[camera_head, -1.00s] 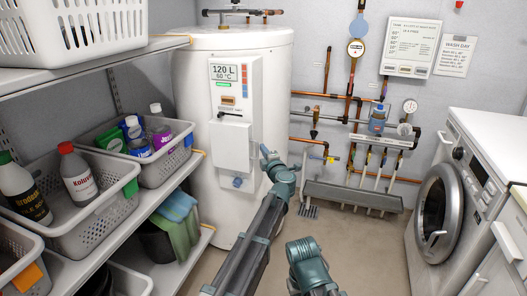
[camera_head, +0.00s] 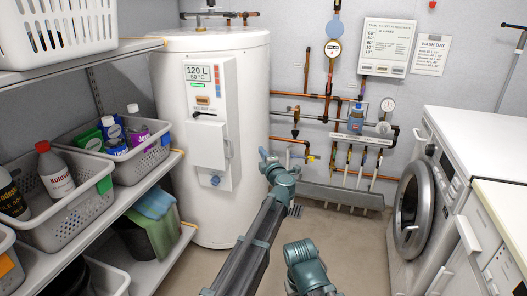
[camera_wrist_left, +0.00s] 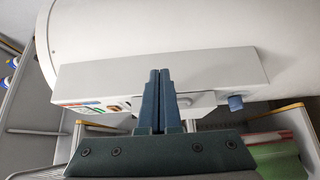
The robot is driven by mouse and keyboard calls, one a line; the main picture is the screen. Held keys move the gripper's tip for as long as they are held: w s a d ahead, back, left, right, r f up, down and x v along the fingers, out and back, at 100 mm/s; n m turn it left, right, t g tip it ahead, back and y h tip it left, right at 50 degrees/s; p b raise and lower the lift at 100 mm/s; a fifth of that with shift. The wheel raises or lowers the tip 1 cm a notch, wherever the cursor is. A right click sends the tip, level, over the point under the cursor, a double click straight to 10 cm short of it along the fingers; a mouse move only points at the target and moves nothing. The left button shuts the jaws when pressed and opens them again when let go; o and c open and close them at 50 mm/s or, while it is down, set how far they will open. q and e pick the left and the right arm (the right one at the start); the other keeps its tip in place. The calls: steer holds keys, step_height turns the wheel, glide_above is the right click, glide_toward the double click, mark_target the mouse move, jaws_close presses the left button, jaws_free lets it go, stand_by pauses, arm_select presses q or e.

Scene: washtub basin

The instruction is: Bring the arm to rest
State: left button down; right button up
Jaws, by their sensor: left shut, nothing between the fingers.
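My left arm comes up from the bottom middle of the head view. Its gripper (camera_head: 264,154) shows small at the end, in front of the right side of the white water heater (camera_head: 245,90). In the left wrist view the two blue-grey fingers (camera_wrist_left: 158,73) lie side by side, shut and empty. They overlap the heater's control box (camera_wrist_left: 215,72) in that picture; I cannot tell the gap, and nothing is held. A teal part of my other arm shows at the bottom middle of the head view, but its fingers do not show.
A shelf (camera_head: 150,272) with grey baskets (camera_head: 75,222) of bottles stands on the left. A washing machine (camera_head: 452,180) stands on the right. Pipes and a grey trough (camera_head: 340,194) line the back wall. The floor (camera_head: 355,250) between is clear.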

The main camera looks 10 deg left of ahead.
arm_select(q)
steer(key=s+d+m+t+h, duration=0.1)
steer(key=s+d+m+h, duration=0.45)
steer(key=m+h, duration=0.6)
steer(key=s+d+f+m+g+h, duration=0.1)
steer(key=s+f+m+g+h, duration=0.1)
steer(key=s+f+m+g, duration=0.55)
steer(key=s+a+f+m+g+y, duration=0.1)
steer(key=s+a+f+g+y, duration=0.15)
steer(key=s+a+f, duration=0.45)
steer(key=s+a+f+m+g+y, duration=0.1)
steer(key=s+a+f+g, duration=0.15)
steer(key=s, duration=0.75)
steer(key=s+a+f+m+g+y, duration=0.2)
steer(key=s+a+f+g, duration=0.25)
steer(key=s, duration=0.45)
steer(key=s+d+m+y, duration=0.25)
steer(key=s+d, duration=0.25)
steer(key=d, duration=0.5)
step_height(320, 180, up, 31)
steer(key=s+p, duration=0.1)
steer(key=p, duration=3)
steer(key=shift+d+m+g+h, duration=0.3)
steer(key=shift+d+m+h, duration=0.05)
steer(key=shift+m, duration=0.1)
